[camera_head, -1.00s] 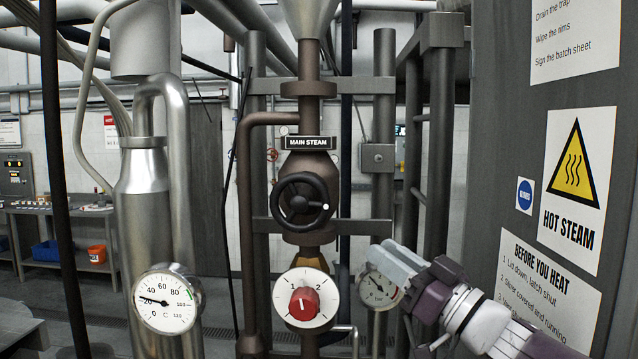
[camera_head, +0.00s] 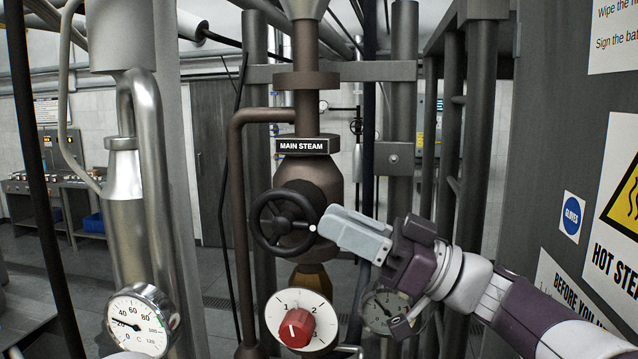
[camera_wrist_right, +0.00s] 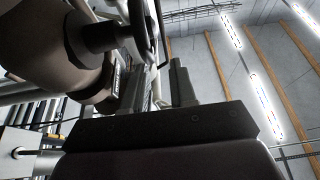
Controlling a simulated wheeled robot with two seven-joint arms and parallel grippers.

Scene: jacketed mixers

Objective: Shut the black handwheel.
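The black handwheel (camera_head: 282,224) sits on the front of the brown valve body under the MAIN STEAM plate (camera_head: 303,146). A white dot marks the right side of its rim. My right gripper (camera_head: 326,221) comes in from the right, with its fingertips at the rim beside the dot. In the right wrist view the two fingers (camera_wrist_right: 160,82) stand apart, and the wheel (camera_wrist_right: 137,20) shows edge-on close beyond them. I cannot tell whether a finger touches the rim. My left gripper is not in view.
Below the wheel is a white dial with a red knob (camera_head: 297,325). A round gauge (camera_head: 387,311) is partly behind my right arm; another gauge (camera_head: 140,322) is at lower left. A grey panel with signs (camera_head: 560,150) stands close on the right.

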